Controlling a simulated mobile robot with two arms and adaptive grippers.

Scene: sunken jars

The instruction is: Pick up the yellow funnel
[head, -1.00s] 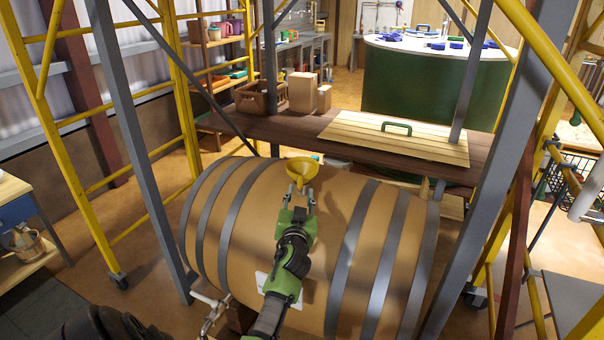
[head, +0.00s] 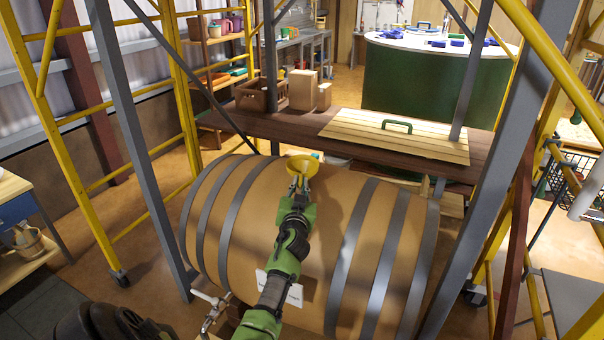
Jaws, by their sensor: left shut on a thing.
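The yellow funnel (head: 303,165) is at the top of the large wooden barrel (head: 262,215), its wide mouth facing up. My left gripper (head: 299,186) reaches over the barrel from the front and is shut on the funnel below its rim. The fingers hide the funnel's lower part, so I cannot tell whether its spout is in the barrel or clear of it. My right gripper is not in view.
Behind the barrel is a brown bench (head: 290,128) with a crate (head: 259,97), cardboard boxes (head: 302,90) and a slatted lid (head: 400,136). Grey posts (head: 135,130) and yellow scaffolding (head: 182,80) stand on both sides. A tap (head: 212,305) sticks out at the barrel's front.

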